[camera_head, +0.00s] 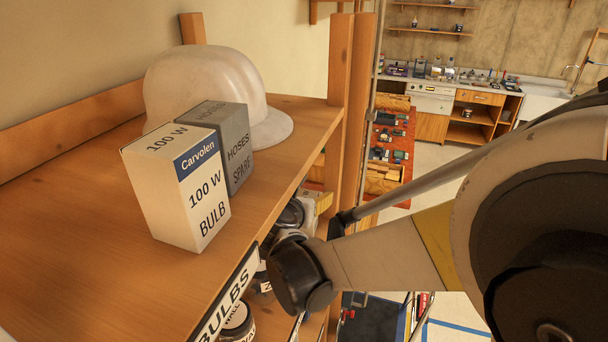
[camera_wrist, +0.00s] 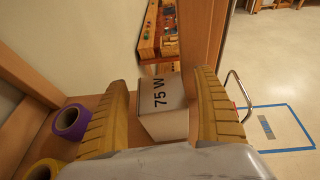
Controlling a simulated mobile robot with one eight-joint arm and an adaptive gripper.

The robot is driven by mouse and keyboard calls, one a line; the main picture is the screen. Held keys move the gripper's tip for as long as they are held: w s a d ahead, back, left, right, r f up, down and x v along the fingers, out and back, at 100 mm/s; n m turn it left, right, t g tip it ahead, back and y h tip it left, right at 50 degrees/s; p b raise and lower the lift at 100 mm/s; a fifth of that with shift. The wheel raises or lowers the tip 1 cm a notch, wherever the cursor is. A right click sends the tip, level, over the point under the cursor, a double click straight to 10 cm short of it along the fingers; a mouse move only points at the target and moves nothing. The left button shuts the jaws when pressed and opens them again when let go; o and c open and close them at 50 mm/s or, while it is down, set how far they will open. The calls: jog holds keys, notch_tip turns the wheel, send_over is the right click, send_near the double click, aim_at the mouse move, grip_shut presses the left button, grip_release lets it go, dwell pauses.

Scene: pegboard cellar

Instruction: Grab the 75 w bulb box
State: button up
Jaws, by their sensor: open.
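In the wrist view, a white box marked 75 W (camera_wrist: 168,112) stands on a wooden shelf. My gripper (camera_wrist: 162,80) is open, with one yellow ribbed finger to the left of the box and the other to its right. The box lies between the fingers; I cannot tell whether either finger touches it. Its lower near part is hidden by my gripper's body. In the head view I cannot make out the 75 W box or my fingers; my arm reaches to the shelf's side, below the top board.
A white 100 W bulb box (camera_head: 178,190), a grey hoses box (camera_head: 226,140) and a white hard hat (camera_head: 200,80) stand on the top board (camera_head: 90,250). A purple roll (camera_wrist: 70,121) and a yellow roll (camera_wrist: 42,171) lie left of my fingers. A wooden post (camera_head: 352,100) rises behind.

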jog(key=shift+w+f, duration=0.1)
jog(key=shift+w, duration=0.05)
jog(key=c, duration=1.3)
